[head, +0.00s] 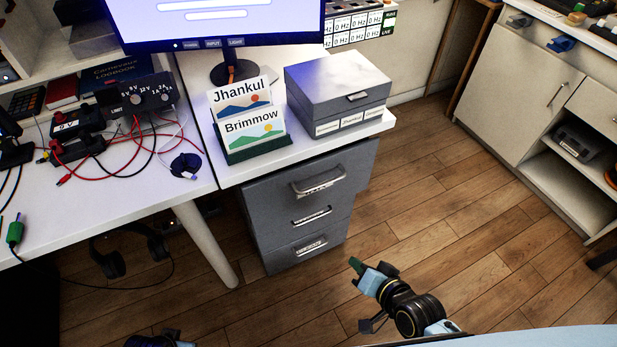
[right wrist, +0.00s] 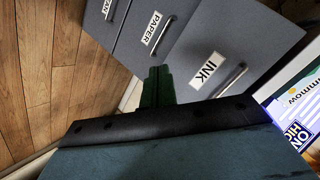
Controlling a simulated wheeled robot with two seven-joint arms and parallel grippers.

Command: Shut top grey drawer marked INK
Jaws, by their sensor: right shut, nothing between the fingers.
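The grey drawer unit (head: 305,235) stands under the white desk, with three handled drawer fronts. The top drawer (head: 310,180) appears to stand out a little past the lower fronts. In the right wrist view its front (right wrist: 235,45) bears the label INK (right wrist: 208,70) and a metal handle. My right gripper (head: 356,265) is shut and empty, in front of the unit and right of its lower drawers, apart from it in the head view. Its green fingers (right wrist: 157,88) point toward the drawer fronts. A small part of my left gripper (head: 155,341) shows at the bottom edge; its fingers cannot be made out.
The drawer marked PAPER (right wrist: 155,30) lies below INK. A grey box (head: 340,85) and a card holder (head: 255,148) stand on the desk above. A white desk leg (head: 208,245) is left of the unit. The wooden floor (head: 440,220) to the right is clear.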

